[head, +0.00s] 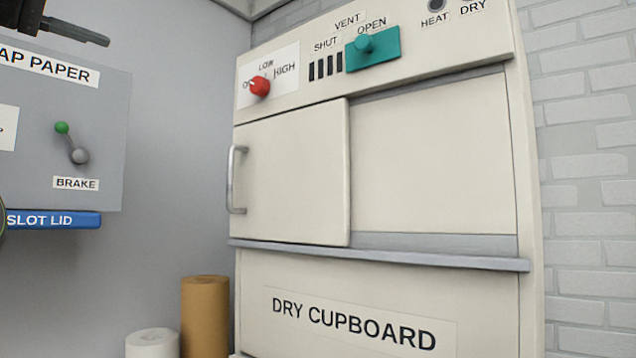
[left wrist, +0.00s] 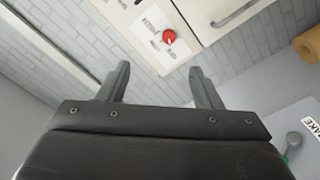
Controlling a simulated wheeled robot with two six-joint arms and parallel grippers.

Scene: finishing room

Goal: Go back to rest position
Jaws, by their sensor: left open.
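My left gripper (left wrist: 157,77) is open with nothing between its two fingers in the left wrist view. Past its fingertips is the front of the dry cupboard (left wrist: 202,18) with its red knob (left wrist: 169,37), apart from the fingers as far as I can tell. My right gripper is in neither view.
The dry cupboard (head: 432,155) has a door with a handle (head: 232,180) and a teal vent slider (head: 372,47) by OPEN. At left are a grey box (head: 30,105) with a brake lever (head: 70,141) and a blue slot lid (head: 55,219). Brown (head: 205,318) and white (head: 152,344) rolls stand below.

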